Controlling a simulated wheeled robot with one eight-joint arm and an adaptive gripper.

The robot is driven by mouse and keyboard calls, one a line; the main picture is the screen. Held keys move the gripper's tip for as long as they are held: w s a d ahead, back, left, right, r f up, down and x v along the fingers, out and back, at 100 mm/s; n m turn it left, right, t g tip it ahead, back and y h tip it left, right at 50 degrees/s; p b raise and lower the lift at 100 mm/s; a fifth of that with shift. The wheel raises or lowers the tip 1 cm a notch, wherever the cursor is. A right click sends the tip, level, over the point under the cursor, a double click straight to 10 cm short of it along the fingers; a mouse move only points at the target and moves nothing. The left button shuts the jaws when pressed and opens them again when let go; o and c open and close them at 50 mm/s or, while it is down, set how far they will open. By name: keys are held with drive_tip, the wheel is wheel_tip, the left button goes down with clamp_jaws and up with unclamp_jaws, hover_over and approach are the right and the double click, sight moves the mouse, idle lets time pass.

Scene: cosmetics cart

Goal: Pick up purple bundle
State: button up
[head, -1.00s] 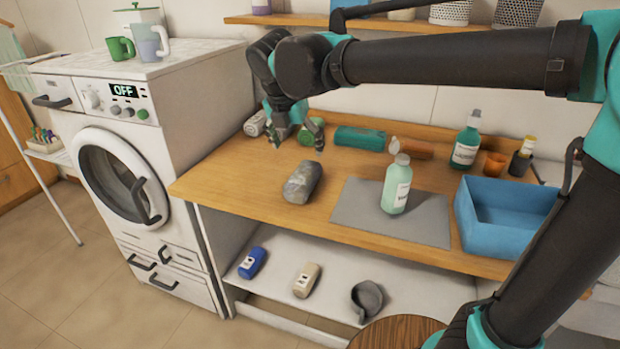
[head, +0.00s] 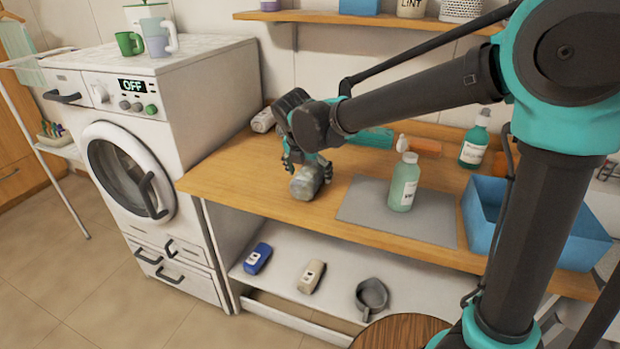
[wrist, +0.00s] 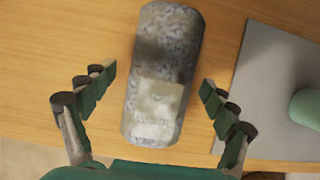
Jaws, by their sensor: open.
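A rolled, mottled grey bundle with a faint purple-blue tinge (head: 306,184) lies on the wooden counter, left of the grey mat. No clearly purple bundle shows. In the wrist view the bundle (wrist: 160,95) runs lengthwise between my open fingers, with a gap on each side. My gripper (head: 309,170) is open and points down over the bundle, hiding its far part in the head view. Whether the fingertips are down to its height I cannot tell.
A grey mat (head: 435,222) holds a pale green bottle (head: 403,184). A blue bin (head: 535,230) stands at the right. A teal roll (head: 372,138) and a whitish roll (head: 263,121) lie behind. Blue (head: 258,258) and beige (head: 311,276) bundles lie on the lower shelf.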

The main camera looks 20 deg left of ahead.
drive_tip(key=shift+w+f, duration=0.25)
drive_tip(key=shift+f, duration=0.4)
drive_tip(key=shift+c, duration=0.5)
drive_tip(key=c, duration=1.4)
